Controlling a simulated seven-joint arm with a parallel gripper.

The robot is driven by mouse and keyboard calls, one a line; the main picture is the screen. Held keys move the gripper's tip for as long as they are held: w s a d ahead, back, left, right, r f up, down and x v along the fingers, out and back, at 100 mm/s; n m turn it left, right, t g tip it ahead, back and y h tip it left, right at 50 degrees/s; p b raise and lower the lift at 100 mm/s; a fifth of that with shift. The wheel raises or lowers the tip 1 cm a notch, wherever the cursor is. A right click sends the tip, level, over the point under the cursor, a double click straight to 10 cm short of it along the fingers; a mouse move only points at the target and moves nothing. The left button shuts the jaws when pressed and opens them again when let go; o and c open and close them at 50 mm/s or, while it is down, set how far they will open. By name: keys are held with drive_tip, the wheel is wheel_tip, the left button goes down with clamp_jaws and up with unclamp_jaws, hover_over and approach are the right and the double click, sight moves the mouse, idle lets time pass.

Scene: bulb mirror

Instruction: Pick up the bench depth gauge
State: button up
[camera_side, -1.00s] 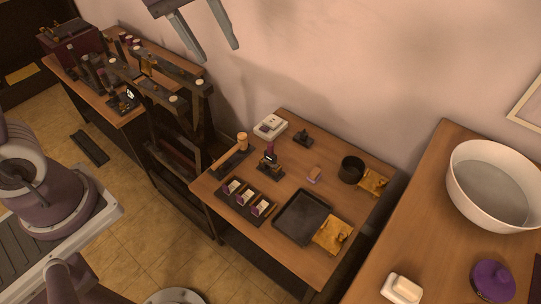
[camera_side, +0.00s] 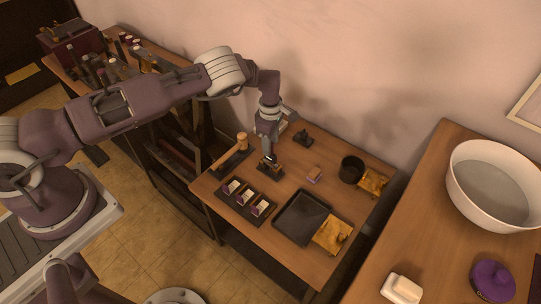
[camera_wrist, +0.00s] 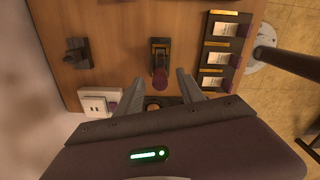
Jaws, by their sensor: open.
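What looks like the bench depth gauge (camera_wrist: 160,52) is a small dark upright device with a purple knob, standing on the small table. In the side view its dark base (camera_side: 271,172) shows just below my gripper (camera_side: 269,154), which hides most of it. In the wrist view my gripper (camera_wrist: 160,80) is open, its two fingers pointing toward the gauge. The purple knob appears between the fingertips, with a gap on each side. I see no grip on it, and I cannot tell the exact height between them.
A rack of several white-and-purple items (camera_side: 244,197) stands close to the gauge. A mallet (camera_side: 241,140), a white box (camera_wrist: 98,101), a small dark device (camera_side: 303,137), a black tray (camera_side: 288,236), a dark pot (camera_side: 351,169) and yellow cloths (camera_side: 331,236) share the table.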

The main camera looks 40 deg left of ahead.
drive_tip(key=shift+f, duration=0.7)
drive_tip(key=shift+c, duration=0.5)
clamp_jaws()
drive_tip(key=shift+r, duration=0.1)
